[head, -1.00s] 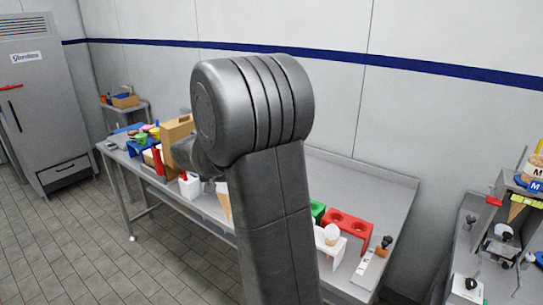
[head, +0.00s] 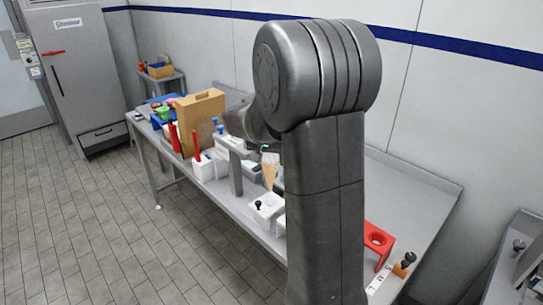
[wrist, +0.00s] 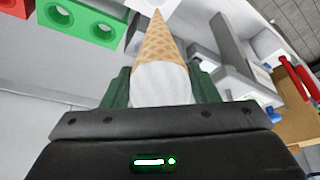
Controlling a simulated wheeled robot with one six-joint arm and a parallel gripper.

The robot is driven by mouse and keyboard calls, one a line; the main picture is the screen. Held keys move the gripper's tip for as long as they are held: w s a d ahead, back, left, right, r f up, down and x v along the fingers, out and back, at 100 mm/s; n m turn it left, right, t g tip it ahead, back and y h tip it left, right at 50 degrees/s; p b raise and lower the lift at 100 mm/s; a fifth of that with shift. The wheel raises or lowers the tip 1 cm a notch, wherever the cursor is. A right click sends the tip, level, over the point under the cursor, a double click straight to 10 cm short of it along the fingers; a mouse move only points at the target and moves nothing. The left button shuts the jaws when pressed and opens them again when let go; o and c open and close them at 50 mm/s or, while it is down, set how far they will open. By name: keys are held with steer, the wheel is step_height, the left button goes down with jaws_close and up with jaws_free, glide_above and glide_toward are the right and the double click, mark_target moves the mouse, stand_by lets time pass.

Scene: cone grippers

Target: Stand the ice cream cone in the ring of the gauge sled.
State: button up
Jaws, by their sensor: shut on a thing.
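The ice cream cone (head: 270,174) is a tan waffle cone with a white upper part, held tip down. In the wrist view the cone (wrist: 160,42) points away from my gripper. My gripper (wrist: 161,84) has dark green fingers shut on its white part. In the head view the tip is just above a white block with a black knob (head: 267,207), possibly the gauge sled. I cannot make out a ring or tell whether the tip touches. A white piece (wrist: 150,5) shows beyond the tip in the wrist view. My arm hides part of the bench.
A grey post with an arm (head: 236,170) stands left of the cone. Further left are a white holder with a red stick (head: 205,167) and a cardboard box (head: 201,120). A red holed block (head: 377,242) is at right. A green holed block (wrist: 95,25) shows in the wrist view.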

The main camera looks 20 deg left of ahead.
mark_target(269, 186)
steer(key=shift+f+b, duration=3.05)
steer(key=shift+f, duration=1.1)
steer(key=shift+f+b, duration=1.6)
steer(key=shift+f, duration=0.15)
steer(key=o, duration=0.9)
steer(key=shift+c, duration=0.2)
steer(key=shift+r, duration=0.1)
steer(key=v, duration=1.3)
steer(key=shift+s+r, duration=0.15)
steer(key=shift+r, duration=0.2)
steer(key=shift+f, duration=0.1)
